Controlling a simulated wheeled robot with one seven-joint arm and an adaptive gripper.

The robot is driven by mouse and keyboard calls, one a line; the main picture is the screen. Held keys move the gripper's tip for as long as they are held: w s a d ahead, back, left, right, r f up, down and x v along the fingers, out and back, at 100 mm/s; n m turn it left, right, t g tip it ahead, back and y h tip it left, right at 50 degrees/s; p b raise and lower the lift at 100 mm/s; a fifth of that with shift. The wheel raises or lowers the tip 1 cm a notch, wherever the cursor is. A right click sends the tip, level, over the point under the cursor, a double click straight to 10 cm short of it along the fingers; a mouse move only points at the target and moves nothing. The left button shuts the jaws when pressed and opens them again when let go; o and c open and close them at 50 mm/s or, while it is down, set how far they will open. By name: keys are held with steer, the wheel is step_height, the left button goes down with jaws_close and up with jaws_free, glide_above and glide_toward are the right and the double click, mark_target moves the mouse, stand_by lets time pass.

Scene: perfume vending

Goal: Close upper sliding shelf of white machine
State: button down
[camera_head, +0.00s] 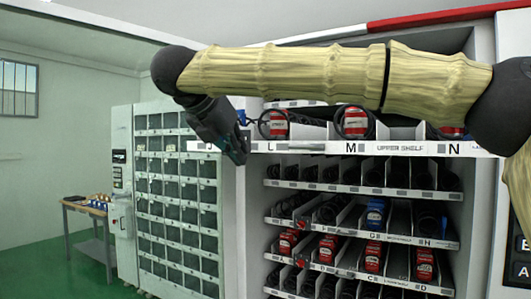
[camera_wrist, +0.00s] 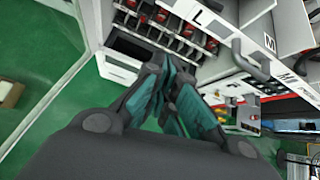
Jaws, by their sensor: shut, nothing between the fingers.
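The upper shelf (camera_head: 400,149) of the white machine (camera_head: 253,230) is pulled out. Its white front strip, marked "UPPER SHELF" with letters L, M and N, stands out past the cabinet frame. Red-labelled items (camera_head: 355,122) sit in its lanes. The wrist view shows the shelf front (camera_wrist: 222,32) at the upper right with a grey handle (camera_wrist: 249,62). My gripper (camera_head: 243,152) is at the left end of the shelf front in the head view, pointing down. In the wrist view its teal and grey fingers (camera_wrist: 170,78) are together and empty, near the handle; contact cannot be told.
Lower shelves (camera_head: 345,187) with black, red and blue items sit inside the cabinet. A grey locker machine (camera_head: 175,200) stands to the left, and a wooden table (camera_head: 75,207) farther left. Green floor (camera_head: 85,270) is open at lower left. My arm crosses the cabinet top.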

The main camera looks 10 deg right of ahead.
mark_target(266, 149)
steer(key=s+r+m+y, duration=0.1)
steer(key=s+r+m, duration=0.1)
steer(key=s+r, duration=0.4)
steer(key=shift+g, duration=0.4)
steer(key=w+d+f+p, duration=0.1)
steer(key=w+d+f, duration=0.1)
steer(key=w+d+f+p, duration=0.2)
steer(key=w, duration=0.1)
steer(key=w+d+f+p, duration=0.1)
steer(key=w+f, duration=0.1)
steer(key=w, duration=0.1)
steer(key=shift+w+d+p, duration=0.25)
steer(key=shift+d+p, duration=0.05)
steer(key=shift+d, duration=0.1)
steer(key=shift+w+d, duration=0.45)
steer(key=shift+w, duration=0.15)
steer(key=shift+w, duration=0.1)
